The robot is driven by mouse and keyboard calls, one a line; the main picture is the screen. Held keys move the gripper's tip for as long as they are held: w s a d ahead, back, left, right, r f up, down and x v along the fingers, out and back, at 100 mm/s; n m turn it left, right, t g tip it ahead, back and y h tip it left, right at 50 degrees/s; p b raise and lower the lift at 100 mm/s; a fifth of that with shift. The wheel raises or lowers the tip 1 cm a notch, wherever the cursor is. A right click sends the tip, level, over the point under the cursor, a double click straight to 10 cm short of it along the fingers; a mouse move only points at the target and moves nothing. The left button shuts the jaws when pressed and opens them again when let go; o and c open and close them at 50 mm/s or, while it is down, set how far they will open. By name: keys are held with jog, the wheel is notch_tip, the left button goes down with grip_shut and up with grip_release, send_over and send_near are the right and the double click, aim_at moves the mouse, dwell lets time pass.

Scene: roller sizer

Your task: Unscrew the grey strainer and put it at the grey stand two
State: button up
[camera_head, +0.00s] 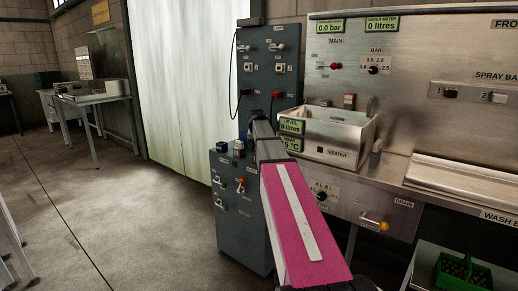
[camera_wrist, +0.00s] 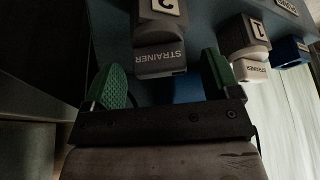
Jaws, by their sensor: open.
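In the wrist view a dark grey piece labelled STRAINER (camera_wrist: 160,60) sits against a grey block marked 2 (camera_wrist: 158,22). My gripper (camera_wrist: 162,74) is open, its green finger pads either side of this grey strainer, with gaps visible on both sides. To the right, a paler piece labelled STRAINER (camera_wrist: 252,70) sits against a block marked 1 (camera_wrist: 245,32). In the head view my arm reaches the blue-grey cabinet (camera_head: 270,65) and hides the gripper and strainers. I cannot make out a separate grey stand two.
A blue part (camera_wrist: 290,52) lies right of block 1 in the wrist view. In the head view, a lower cabinet (camera_head: 235,225) with valves stands beside my arm. A steel sink (camera_head: 340,130) is close on the right. The floor (camera_head: 120,210) at left is clear.

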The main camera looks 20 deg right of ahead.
jog(key=v, duration=0.9)
jog(key=shift+r, duration=0.35)
jog(key=shift+s+a+f, duration=0.1)
jog(key=shift+s, duration=0.05)
jog(key=s+a+f+n+g, duration=0.1)
jog(key=s+a+f, duration=0.3)
jog(key=s+f, duration=0.6)
jog(key=s+a+f+n+g+y, duration=0.1)
jog(key=s+a+f, duration=0.4)
jog(key=s+f, duration=0.6)
jog(key=s+a+f+n+g, duration=0.2)
jog(key=s+a+f, duration=0.3)
jog(key=s+f, duration=0.5)
notch_tip(320, 180, down, 8)
jog(key=shift+s+n+y, duration=0.25)
jog(key=shift+n+y, duration=0.15)
